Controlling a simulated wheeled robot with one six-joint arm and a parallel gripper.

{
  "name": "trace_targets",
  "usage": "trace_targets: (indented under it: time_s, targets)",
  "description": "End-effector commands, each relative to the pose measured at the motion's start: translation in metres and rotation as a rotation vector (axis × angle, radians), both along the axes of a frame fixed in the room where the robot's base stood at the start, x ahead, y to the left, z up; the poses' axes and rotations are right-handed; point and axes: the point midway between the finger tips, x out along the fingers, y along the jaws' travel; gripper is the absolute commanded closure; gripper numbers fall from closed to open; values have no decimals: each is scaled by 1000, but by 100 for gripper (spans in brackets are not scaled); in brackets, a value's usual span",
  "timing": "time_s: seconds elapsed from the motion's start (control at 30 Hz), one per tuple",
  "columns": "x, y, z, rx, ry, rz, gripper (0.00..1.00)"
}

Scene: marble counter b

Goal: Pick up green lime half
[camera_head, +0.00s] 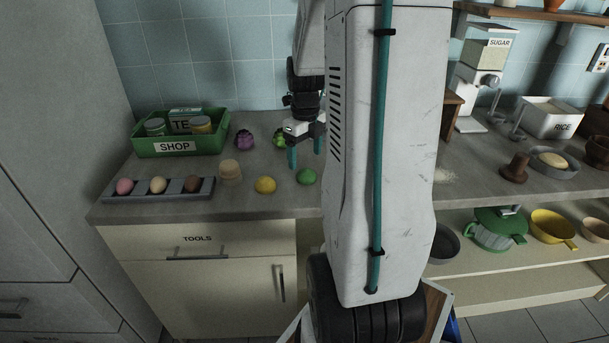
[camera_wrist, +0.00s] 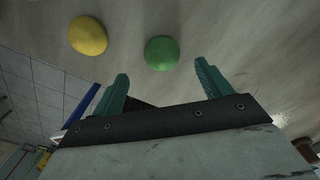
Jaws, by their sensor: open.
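The green lime half (camera_head: 306,177) sits on the grey counter near its front edge, just left of my white arm column. In the wrist view the lime half (camera_wrist: 161,53) is a rounded green dome, ahead of and between the lines of my two teal fingers, without touching either. My gripper (camera_head: 305,155) is open and empty above the counter, behind the lime half in the head view. Its fingers (camera_wrist: 163,85) also show spread apart in the wrist view. The lime's underside is hidden.
A yellow rounded piece (camera_head: 265,185) lies left of the lime half. A purple item (camera_head: 244,139) and a green item (camera_head: 279,138) are behind.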

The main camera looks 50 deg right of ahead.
Motion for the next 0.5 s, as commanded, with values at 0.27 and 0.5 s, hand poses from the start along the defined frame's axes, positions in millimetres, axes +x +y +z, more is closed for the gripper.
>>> trace_targets:
  time_s: [0.27,0.5]
  targets:
    - [-3,-3,-39,3,4,4,22]
    - [-2,-3,-58,1,1,5,22]
